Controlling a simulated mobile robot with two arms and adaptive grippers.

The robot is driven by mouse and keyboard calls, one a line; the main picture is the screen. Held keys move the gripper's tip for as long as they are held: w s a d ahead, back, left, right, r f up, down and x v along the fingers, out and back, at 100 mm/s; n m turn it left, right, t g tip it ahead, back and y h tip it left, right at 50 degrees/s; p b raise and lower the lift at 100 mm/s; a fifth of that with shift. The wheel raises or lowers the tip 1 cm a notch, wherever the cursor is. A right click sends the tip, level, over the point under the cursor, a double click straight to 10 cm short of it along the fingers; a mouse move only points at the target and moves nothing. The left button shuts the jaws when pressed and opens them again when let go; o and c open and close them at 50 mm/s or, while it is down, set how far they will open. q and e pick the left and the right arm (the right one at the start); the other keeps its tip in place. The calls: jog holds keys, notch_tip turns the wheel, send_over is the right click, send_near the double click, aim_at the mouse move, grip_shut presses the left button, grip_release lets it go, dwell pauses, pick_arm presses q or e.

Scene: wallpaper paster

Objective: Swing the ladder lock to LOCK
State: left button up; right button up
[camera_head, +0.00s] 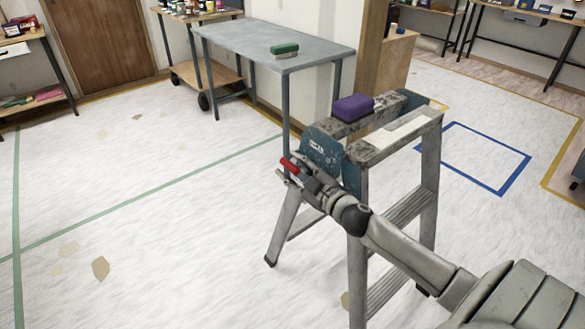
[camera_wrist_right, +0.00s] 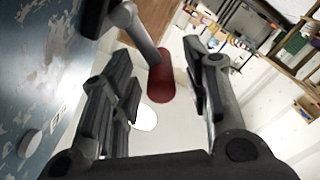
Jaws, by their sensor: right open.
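The stepladder (camera_head: 430,170) stands at the centre right, with a blue plate (camera_head: 322,148) on its near left end. The plate bears small white lettering, too small to read. A lever with a red grip (camera_head: 288,163) sticks out beside the plate. My right gripper (camera_head: 292,172) is at this lever. In the right wrist view, the red grip (camera_wrist_right: 160,80) on its grey rod shows between the two fingers of my right gripper (camera_wrist_right: 158,90), which are open with gaps on both sides. The blue plate (camera_wrist_right: 45,60) fills the left of that view. My left gripper is not in view.
A purple sponge-like block (camera_head: 353,107) lies on the ladder's top. A grey table (camera_head: 260,40) behind holds a green-topped brush (camera_head: 285,50). Shelves line the walls. The floor left of the ladder is largely clear. A blue taped rectangle (camera_head: 500,150) lies at right.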

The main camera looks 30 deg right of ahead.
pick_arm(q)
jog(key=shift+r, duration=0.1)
pick_arm(e)
jog(key=shift+w, duration=0.35)
grip_shut()
